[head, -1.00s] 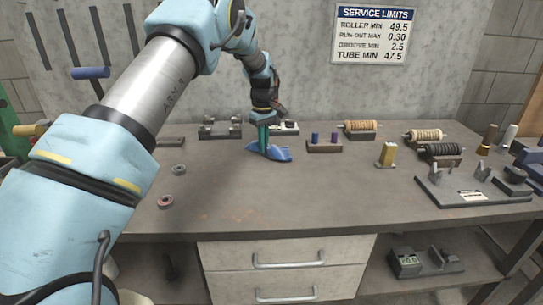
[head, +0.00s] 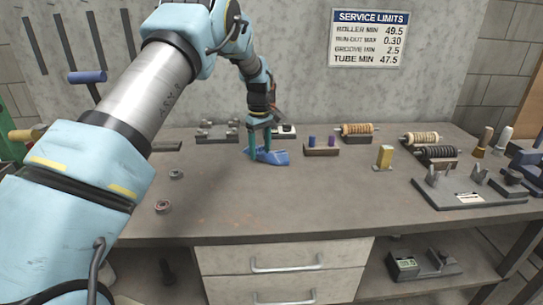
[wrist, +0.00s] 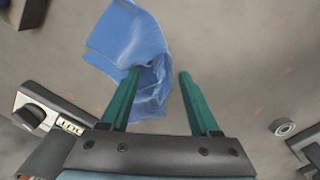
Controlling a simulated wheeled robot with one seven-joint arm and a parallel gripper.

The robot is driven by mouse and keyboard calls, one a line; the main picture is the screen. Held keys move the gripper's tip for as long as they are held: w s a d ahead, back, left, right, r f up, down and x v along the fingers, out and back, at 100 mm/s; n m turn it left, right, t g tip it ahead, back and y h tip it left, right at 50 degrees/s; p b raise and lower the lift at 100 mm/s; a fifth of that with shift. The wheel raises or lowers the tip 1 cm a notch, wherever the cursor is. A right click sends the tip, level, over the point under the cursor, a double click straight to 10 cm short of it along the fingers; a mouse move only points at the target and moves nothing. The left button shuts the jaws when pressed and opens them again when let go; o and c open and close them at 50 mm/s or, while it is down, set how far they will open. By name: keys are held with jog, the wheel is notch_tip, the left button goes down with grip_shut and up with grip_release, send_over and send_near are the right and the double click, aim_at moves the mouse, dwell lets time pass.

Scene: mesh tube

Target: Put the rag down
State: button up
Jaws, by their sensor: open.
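The blue rag (head: 270,157) lies crumpled on the workbench (head: 240,205), near the back and left of the middle. My gripper (head: 261,156) points down at the rag, its green fingers just over it. In the wrist view the rag (wrist: 130,45) lies spread on the bench. The two fingers of my gripper (wrist: 158,75) are apart there. The left finger overlaps the rag, and the right finger is over bare bench just beside it. Whether a finger still touches the cloth is hard to tell.
A small block with purple and blue pieces (head: 321,146) stands right of the rag. A device with a dial (wrist: 35,115) is close to my gripper. The bench's front middle is clear.

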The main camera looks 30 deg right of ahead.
jog(key=shift+s+a+r+p, duration=0.1)
jog(key=shift+a+r+p, duration=0.15)
jog(key=shift+r+p, duration=0.35)
jog(key=shift+s+a+r+p, duration=0.1)
jog(key=shift+a+r+p, duration=0.15)
jog(key=shift+r, duration=0.55)
jog(key=a+r+p, duration=0.3)
jog(key=r+p, duration=0.1)
jog(key=r, duration=0.3)
jog(key=shift+s+r, duration=0.2)
jog(key=shift+s, duration=0.25)
jog(key=shift+d+f, duration=0.1)
jog(key=shift+f, duration=0.05)
jog(key=shift+c, duration=1)
jog(key=shift+s+d+f, duration=0.2)
jog(key=shift+d, duration=0.05)
jog(key=shift+c, duration=0.7)
jog(key=d+f, duration=0.1)
jog(key=s+d+f, duration=0.2)
jog(key=d, duration=0.1)
jog(key=shift+s+d, duration=0.1)
jog(key=c, duration=0.6)
jog(key=shift+f, duration=0.65)
grip_shut()
jog(key=shift+f, duration=0.7)
